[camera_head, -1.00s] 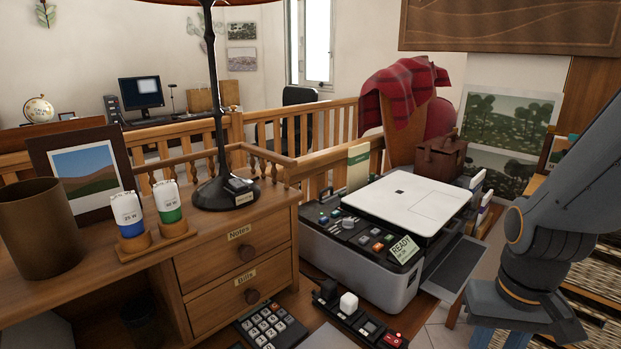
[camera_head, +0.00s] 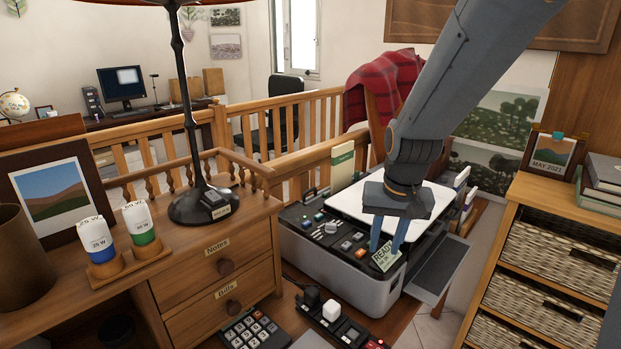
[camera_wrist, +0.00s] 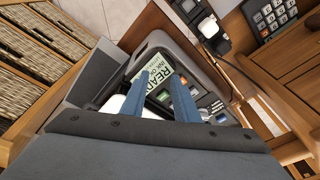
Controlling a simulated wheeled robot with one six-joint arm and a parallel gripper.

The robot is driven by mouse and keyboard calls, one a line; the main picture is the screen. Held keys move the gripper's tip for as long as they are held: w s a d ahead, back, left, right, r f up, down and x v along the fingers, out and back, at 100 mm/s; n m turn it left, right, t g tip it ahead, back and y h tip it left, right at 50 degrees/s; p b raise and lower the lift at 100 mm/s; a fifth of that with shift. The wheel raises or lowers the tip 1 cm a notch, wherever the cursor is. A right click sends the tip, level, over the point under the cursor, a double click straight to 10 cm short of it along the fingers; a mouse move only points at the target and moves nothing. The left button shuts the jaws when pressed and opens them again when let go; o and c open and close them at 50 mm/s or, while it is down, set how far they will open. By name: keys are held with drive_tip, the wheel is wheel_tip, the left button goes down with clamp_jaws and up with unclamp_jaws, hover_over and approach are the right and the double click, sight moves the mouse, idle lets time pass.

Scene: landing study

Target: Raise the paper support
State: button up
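The printer (camera_head: 350,275) has a white lid, a dark control panel and a READY display (camera_head: 385,257). A dark grey flat tray (camera_head: 438,268), possibly the paper support, extends from its right side and slopes down outward. It seems to be the grey panel (camera_wrist: 82,80) left of the printer in the wrist view. My gripper (camera_head: 385,246) is in front of the printer's front right part, fingers pointing down near the display, hiding part of the lid. Its two blue fingers (camera_wrist: 163,84) are apart with nothing between them. I cannot tell whether they touch the printer.
A calculator (camera_head: 252,330) and a small switch unit (camera_head: 350,332) lie in front of the printer. A wooden shelf with wicker baskets (camera_head: 565,258) stands at the right. The drawer desk (camera_head: 213,272) with a lamp is at the left. Floor shows between tray and shelf.

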drive_tip(key=w+a+r+m, duration=0.1)
drive_tip(key=w, duration=0.5)
drive_tip(key=w+a+r+m, duration=0.1)
drive_tip(key=w+a, duration=0.1)
drive_tip(key=w, duration=0.3)
drive_tip(key=w+a+r+m, duration=0.1)
drive_tip(key=w+a, duration=0.1)
drive_tip(key=w, duration=0.4)
drive_tip(key=shift+w+a+r+y, duration=0.2)
drive_tip(key=shift+w+a+y, duration=0.05)
drive_tip(key=shift+w+y, duration=0.05)
drive_tip(key=w+a+r+m, duration=0.1)
drive_tip(key=w+a+m, duration=0.1)
drive_tip(key=w+a, duration=0.35)
drive_tip(key=w+a+r+m, duration=0.1)
drive_tip(key=w+a+m, duration=0.15)
drive_tip(key=w, duration=0.55)
drive_tip(key=shift+g+y, duration=0.3)
drive_tip(key=shift+y, duration=0.1)
drive_tip(key=shift+w+a+f+p, duration=0.2)
drive_tip(key=shift+a+f+p, duration=0.15)
drive_tip(key=shift+f, duration=0.85)
drive_tip(key=shift+w+a+f+p, duration=0.25)
drive_tip(key=shift+f+p, duration=0.15)
drive_tip(key=shift+f, duration=0.85)
drive_tip(key=shift+w+a+f+p, duration=0.25)
drive_tip(key=shift+f+p, duration=0.15)
drive_tip(key=shift+f, duration=0.8)
clamp_jaws()
